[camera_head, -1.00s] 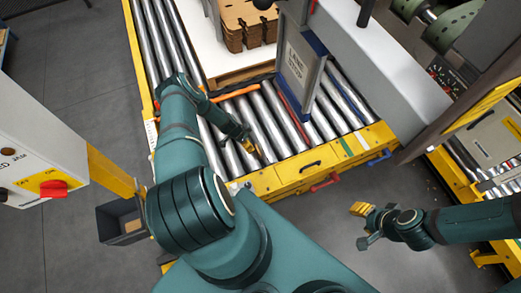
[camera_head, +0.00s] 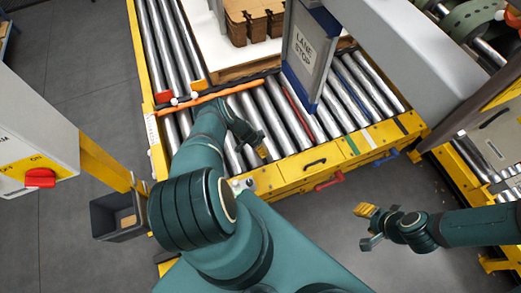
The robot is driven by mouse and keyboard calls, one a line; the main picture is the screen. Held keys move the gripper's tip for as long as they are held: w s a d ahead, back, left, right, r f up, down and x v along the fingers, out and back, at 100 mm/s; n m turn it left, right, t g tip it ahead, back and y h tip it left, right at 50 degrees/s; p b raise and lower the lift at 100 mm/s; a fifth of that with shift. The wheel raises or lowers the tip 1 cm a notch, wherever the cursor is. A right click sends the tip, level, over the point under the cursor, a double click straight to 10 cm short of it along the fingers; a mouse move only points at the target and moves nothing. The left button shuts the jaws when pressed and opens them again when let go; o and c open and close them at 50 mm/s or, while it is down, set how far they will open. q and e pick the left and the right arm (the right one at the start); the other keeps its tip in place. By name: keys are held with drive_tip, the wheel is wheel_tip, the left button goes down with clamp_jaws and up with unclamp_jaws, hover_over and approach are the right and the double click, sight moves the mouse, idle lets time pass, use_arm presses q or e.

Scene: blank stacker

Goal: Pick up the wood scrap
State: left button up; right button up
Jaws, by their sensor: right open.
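A small tan piece that looks like wood (camera_head: 128,220) lies in the dark open bin at the lower left; I cannot tell if it is the wood scrap. No other loose wood piece shows clearly on the rollers. My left gripper (camera_head: 256,146) is over the rollers near the yellow front rail, yellow pad showing; whether its jaws are open is unclear. My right gripper (camera_head: 366,226) is open and empty over the grey floor, right of the conveyor's front end, apart from everything.
An orange bar (camera_head: 215,97) crosses the roller conveyor (camera_head: 290,115). Behind it, a stack of brown notched blanks (camera_head: 247,22) stands on a white sheet. The LANE STOP panel (camera_head: 305,52) rises right of it. A control box (camera_head: 35,140) stands left.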

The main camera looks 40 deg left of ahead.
use_arm(q)
drive_tip(key=shift+w+f, duration=0.1)
drive_tip(key=shift+f, duration=0.05)
drive_tip(key=c, duration=1)
